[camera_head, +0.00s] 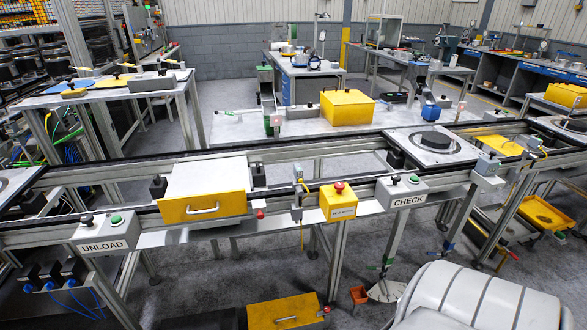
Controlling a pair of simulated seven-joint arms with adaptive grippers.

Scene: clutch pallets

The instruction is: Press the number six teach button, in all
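No button with a readable number six shows. A grey box labelled CHECK (402,192) on the front rail carries a black knob (395,179) and a green button (414,179). A grey box labelled UNLOAD (104,234) at the left carries a black knob (86,219) and a green button (116,219). Between them a yellow box (338,205) has a red mushroom button (339,187) on top; its small label is not legible. Another small grey box (487,180) sits right of CHECK. Neither of my grippers is in view.
A conveyor rail (300,178) runs across the view. A pallet with a dark ring (432,141) sits on it at the right. A yellow-fronted drawer unit (205,205) stands at left centre. A bulky grey-white shape fills the lower right. Grey floor (200,285) shows below.

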